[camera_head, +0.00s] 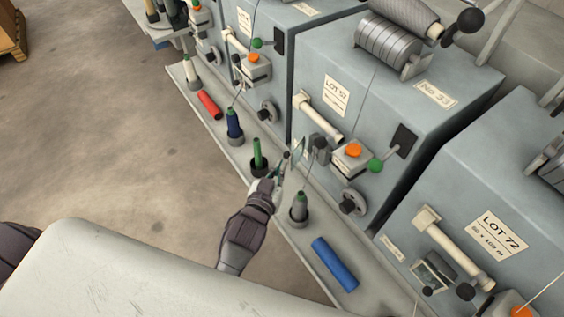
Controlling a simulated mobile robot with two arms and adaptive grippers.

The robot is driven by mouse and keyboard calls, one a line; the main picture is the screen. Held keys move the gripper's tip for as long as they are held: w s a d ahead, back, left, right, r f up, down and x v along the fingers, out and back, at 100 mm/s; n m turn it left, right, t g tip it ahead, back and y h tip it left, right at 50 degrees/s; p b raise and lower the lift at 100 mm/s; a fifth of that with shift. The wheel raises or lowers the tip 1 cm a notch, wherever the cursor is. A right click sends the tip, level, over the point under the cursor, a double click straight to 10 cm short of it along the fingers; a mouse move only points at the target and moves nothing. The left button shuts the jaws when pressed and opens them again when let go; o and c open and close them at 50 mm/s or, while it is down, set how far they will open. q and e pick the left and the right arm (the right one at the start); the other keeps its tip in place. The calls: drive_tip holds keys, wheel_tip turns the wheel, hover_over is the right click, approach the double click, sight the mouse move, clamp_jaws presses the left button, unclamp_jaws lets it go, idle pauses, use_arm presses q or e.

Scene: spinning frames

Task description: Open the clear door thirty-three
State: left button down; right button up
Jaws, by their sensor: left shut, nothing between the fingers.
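The machine marked No 33 (400,92) stands in the middle of the row, with a grey-blue front. A small clear pane (299,151), which looks like its door, stands out from the front beside a grey block. The pane appears at an angle to the front, but how far it is open is hard to tell. My left gripper (284,162) is shut and empty, close to the pane's left side. I cannot tell whether the fingertips touch it. My right gripper is out of view.
A ledge (292,232) below the machines carries bobbins, including a green one (257,153) and a grey one (299,206) close to my gripper. A blue tube (334,264) lies farther right. The machine marked Lot 72 (480,190) stands right.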

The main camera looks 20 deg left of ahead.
use_arm(q)
drive_tip(key=shift+w+f, duration=0.2)
drive_tip(key=shift+w, duration=0.8)
drive_tip(key=shift+w+a+p, duration=0.65)
drive_tip(key=shift+a+p, duration=0.25)
drive_tip(key=shift+a, duration=0.1)
